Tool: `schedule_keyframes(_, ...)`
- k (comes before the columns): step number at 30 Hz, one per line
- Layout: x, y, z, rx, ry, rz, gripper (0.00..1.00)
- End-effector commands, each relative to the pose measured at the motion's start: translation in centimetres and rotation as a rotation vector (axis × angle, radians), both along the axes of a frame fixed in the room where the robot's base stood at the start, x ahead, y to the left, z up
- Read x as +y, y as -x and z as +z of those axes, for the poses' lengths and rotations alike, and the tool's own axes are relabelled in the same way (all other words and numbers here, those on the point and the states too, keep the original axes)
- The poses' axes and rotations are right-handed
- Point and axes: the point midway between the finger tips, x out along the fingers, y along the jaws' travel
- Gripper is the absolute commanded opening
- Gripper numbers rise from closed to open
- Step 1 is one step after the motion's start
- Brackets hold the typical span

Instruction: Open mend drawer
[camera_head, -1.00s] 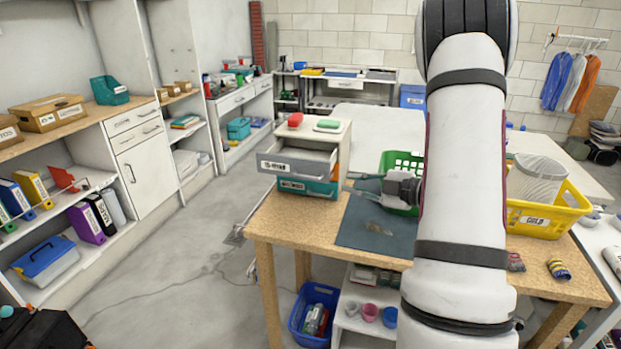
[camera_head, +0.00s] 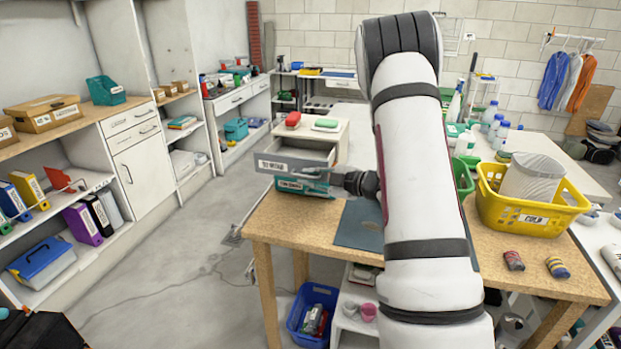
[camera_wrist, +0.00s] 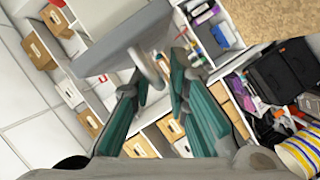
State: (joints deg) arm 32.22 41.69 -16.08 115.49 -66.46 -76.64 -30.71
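A small drawer unit (camera_head: 342,142) stands on the wooden table. Its grey upper drawer (camera_head: 296,162) is pulled partly out, with its inside showing; the label on its front seems to read "TO MEND" but is small. A teal lower drawer (camera_head: 290,186) sits below, seemingly closed. My gripper (camera_head: 326,180) is at the unit's front right, just below the grey drawer. In the wrist view its teal fingers (camera_wrist: 160,80) are apart, with a pale curved handle (camera_wrist: 150,66) at the grey drawer front (camera_wrist: 122,40) between or just beyond their tips. I cannot tell whether they touch it.
A red item (camera_head: 293,119) and a green item (camera_head: 326,125) lie on top of the unit. A dark mat (camera_head: 356,228) lies beneath my arm. A yellow basket (camera_head: 533,214) is at the right. A blue bin (camera_head: 312,318) is below the table. Floor left of the table is clear.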

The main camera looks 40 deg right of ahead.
Motion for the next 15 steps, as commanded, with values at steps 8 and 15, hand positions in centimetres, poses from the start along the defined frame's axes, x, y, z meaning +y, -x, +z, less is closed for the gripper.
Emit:
schedule_keyframes(8,0.06,-0.14,-0.02,0.000,0.000,0.000,0.16)
schedule_keyframes(15,0.05,-0.11,-0.03,0.000,-0.001,0.000,0.00)
